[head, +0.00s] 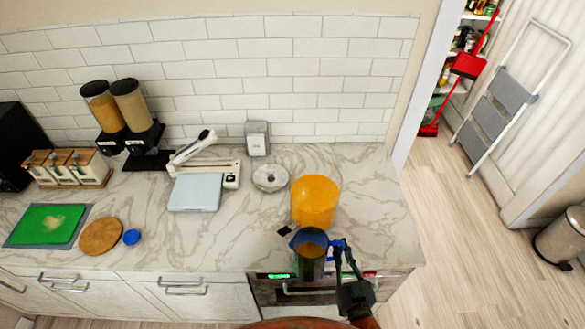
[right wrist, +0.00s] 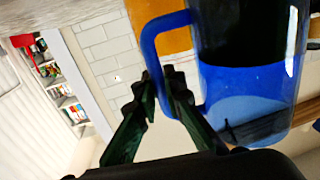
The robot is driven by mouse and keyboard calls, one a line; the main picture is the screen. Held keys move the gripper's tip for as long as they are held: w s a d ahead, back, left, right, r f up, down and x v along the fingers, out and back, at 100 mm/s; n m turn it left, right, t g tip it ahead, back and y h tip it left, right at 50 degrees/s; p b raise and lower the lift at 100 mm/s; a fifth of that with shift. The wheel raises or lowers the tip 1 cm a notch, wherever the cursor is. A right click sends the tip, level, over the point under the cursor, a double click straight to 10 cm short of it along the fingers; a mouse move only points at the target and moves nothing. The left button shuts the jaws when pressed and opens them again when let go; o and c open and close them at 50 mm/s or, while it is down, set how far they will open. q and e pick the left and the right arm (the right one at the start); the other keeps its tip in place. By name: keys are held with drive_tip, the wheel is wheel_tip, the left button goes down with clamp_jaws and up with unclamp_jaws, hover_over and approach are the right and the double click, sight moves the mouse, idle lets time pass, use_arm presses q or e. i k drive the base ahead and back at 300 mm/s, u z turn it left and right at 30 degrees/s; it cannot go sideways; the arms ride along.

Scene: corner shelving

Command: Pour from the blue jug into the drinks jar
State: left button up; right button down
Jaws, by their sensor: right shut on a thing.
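The blue jug (head: 311,257) is held up near the counter's front edge, just in front of the drinks jar. It has a dark see-through upper part and a blue lower part, and it fills the right of the right wrist view (right wrist: 245,95). My right gripper (head: 343,262) is shut on the jug's blue handle, also seen in the right wrist view (right wrist: 165,85). The drinks jar (head: 316,200) is a wide orange cylinder standing on the counter behind the jug. The jug looks roughly upright; whether liquid is in it is hard to tell. My left gripper is out of view.
A round metal lid (head: 270,178) lies left of the jar. A blue-grey scale (head: 195,192), napkin holder (head: 258,138), green board (head: 47,226), wooden round board (head: 101,236) and blue cap (head: 132,237) are farther left. The counter right of the jar is clear.

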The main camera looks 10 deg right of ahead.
sight(316, 181)
drive_tip(key=u, duration=1.35)
drive_tip(key=k, duration=0.8)
drive_tip(key=z, duration=1.1)
drive_tip(key=i, duration=0.5)
drive_tip(key=u, duration=0.05)
